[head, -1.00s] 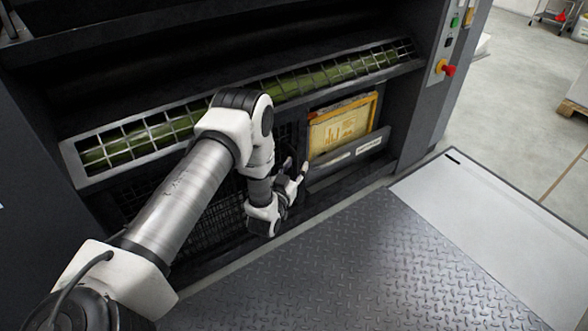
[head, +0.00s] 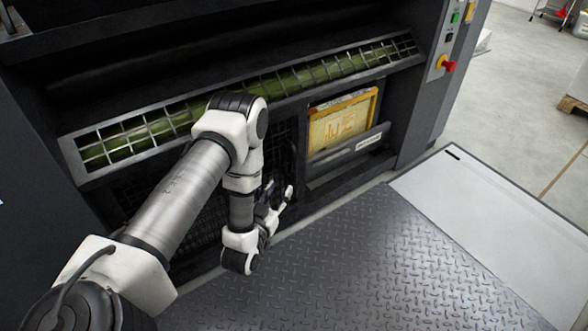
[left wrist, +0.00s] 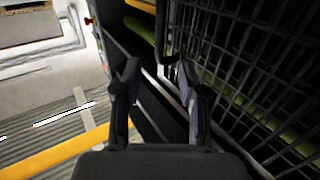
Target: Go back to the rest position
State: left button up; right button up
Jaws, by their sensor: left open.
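My left gripper (head: 281,197) is in front of the dark lower part of the press, left of the slot that holds a yellow-framed panel (head: 342,122). In the left wrist view its two fingers (left wrist: 158,90) stand apart with nothing between them. A dark wire mesh (left wrist: 250,70) fills the right side of that view, close beside the fingers. My right gripper does not show in either view.
A long grille (head: 300,80) with green rollers behind it runs above my left arm. A red button (head: 447,66) is on the press's right post. The diamond-plate platform (head: 350,250) is bare. A pale panel (head: 480,220) lies to its right.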

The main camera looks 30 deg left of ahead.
pick_arm(q)
jog(key=s+d+f+m+g+h, duration=0.2)
jog(key=s+d+f+g+h, duration=0.1)
jog(key=s+d+f+g, duration=0.75)
jog(key=s+g, duration=0.3)
jog(key=s, duration=0.4)
jog(key=s+d+f+g, duration=0.15)
jog(key=s+g, duration=0.25)
jog(key=s, duration=0.5)
notch_tip(320, 180, up, 36)
jog(key=p, duration=3.6)
jog(key=shift+a+f+p, duration=0.2)
jog(key=shift+a+p, duration=0.05)
jog(key=shift+p, duration=0.05)
